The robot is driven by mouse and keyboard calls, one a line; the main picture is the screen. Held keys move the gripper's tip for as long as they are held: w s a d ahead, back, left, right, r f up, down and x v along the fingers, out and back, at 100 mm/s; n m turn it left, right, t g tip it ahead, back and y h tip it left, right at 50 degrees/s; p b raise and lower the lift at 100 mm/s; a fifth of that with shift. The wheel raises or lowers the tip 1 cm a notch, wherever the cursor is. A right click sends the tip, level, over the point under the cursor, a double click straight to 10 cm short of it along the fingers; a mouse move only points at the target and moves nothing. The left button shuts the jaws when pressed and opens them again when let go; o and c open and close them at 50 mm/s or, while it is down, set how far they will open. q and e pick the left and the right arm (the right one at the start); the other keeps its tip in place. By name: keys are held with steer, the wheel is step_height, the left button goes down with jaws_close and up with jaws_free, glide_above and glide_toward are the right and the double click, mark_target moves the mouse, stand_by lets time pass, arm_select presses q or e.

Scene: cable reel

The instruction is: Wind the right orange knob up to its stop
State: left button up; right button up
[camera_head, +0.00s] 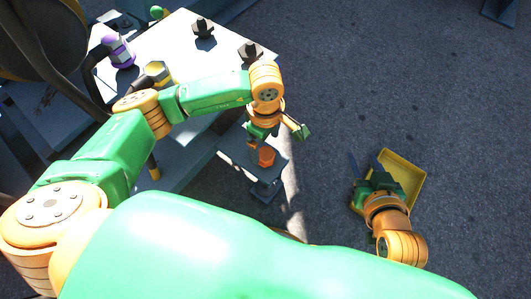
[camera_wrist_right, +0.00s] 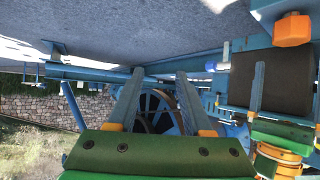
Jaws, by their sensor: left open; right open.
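The orange knob (camera_head: 266,156) is a small faceted block on a blue-grey stand beside the white table's front right corner. It also shows at the upper right of the right wrist view (camera_wrist_right: 292,30). My left gripper (camera_head: 264,140) is close by the knob on its table side, pointing down toward it. Its fingers stand apart at the right edge of the right wrist view; no contact with the knob can be made out. My right gripper (camera_head: 367,166) is open and empty, beside the yellow tray; its spread fingers (camera_wrist_right: 157,76) show in its wrist view.
The white table (camera_head: 185,55) carries black knobs (camera_head: 203,28), a purple-and-white piece (camera_head: 118,48) and a yellow hexagonal piece (camera_head: 157,73). A yellow tray (camera_head: 413,178) lies on the ground behind my right gripper. A dark reel (camera_head: 40,35) stands at upper left.

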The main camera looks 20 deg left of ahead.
mark_target(266, 153)
arm_select(q)
step_height(266, 153, down, 4)
steer(key=shift+r+b, duration=0.25)
steer(key=shift+b, duration=0.4)
step_height(266, 153, down, 2)
steer(key=shift+f+b, duration=0.2)
steer(key=shift+b, duration=0.25)
arm_select(e)
step_height(266, 153, up, 16)
steer(key=w+a+n+t+y, duration=0.1)
steer(key=w+a+t+y, duration=0.1)
steer(key=t, duration=0.7)
steer(key=shift+a+r+t+y, duration=0.25)
steer(key=shift+a+t+y, duration=0.1)
steer(key=shift+y, duration=0.35)
arm_select(q)
steer(key=shift+c, duration=0.2)
arm_select(e)
steer(key=shift+w, duration=0.1)
arm_select(q)
steer(key=c, duration=1.3)
arm_select(e)
steer(key=shift+f, duration=0.1)
